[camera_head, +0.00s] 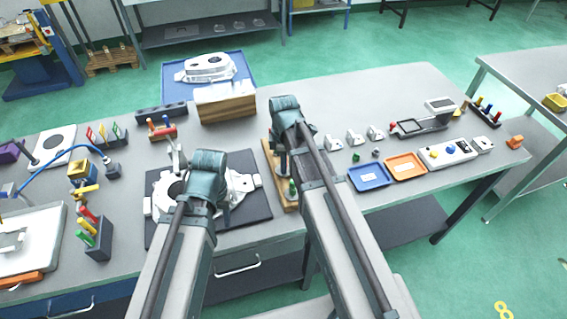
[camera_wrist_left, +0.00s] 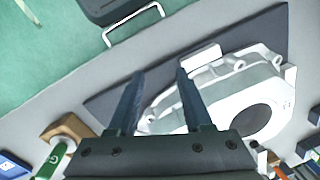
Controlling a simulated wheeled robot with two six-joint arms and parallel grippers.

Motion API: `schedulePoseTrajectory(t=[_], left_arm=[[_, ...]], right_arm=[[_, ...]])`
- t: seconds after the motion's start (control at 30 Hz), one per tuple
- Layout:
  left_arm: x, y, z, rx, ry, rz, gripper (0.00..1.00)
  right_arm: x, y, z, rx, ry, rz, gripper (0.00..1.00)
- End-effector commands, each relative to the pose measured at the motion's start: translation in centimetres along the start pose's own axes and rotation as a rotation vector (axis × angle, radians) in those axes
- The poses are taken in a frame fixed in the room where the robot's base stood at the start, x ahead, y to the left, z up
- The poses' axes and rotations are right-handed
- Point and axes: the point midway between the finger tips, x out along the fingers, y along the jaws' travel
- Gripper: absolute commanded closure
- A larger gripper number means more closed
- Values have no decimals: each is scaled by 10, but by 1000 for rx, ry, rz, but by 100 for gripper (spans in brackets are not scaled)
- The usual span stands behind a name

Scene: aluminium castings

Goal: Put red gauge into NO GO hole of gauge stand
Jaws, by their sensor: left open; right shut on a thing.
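The wooden gauge stand (camera_head: 270,160) lies near the middle of the table, partly covered by my right arm. A green gauge (camera_head: 292,187) stands at its near end. In the left wrist view, that green gauge (camera_wrist_left: 55,160), marked G, is at the lower left by the wood. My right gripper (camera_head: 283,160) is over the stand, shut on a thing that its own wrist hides. I cannot make out the red gauge or the NO GO hole. My left gripper (camera_wrist_left: 160,75) is open and empty above the aluminium casting (camera_wrist_left: 225,95), which also shows in the head view (camera_head: 240,184).
The casting lies on a dark mat (camera_head: 250,212). Blue (camera_head: 370,176) and orange (camera_head: 405,165) trays lie to the right. A rack of coloured-handled tools (camera_head: 97,240) stands at the left. A wooden block (camera_head: 226,103) is behind. The table between block and small castings is clear.

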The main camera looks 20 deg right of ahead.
Motion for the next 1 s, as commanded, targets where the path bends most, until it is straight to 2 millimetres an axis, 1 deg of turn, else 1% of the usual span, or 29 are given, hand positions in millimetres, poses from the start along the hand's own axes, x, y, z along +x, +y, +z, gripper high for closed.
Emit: schedulePoseTrajectory(t=[0.3,0.33,0.5,0.83,1.0], left_arm=[[9,1,0,0,0,0,50],[7,1,0,0,0,0,50],[7,1,0,0,0,0,50],[6,1,0,0,0,0,50],[-1,0,0,0,0,0,50]], right_arm=[[9,0,0,0,0,0,100],[7,0,0,0,0,0,68],[7,0,0,0,0,0,39],[6,0,0,0,0,0,39],[-1,0,0,0,0,0,39]])
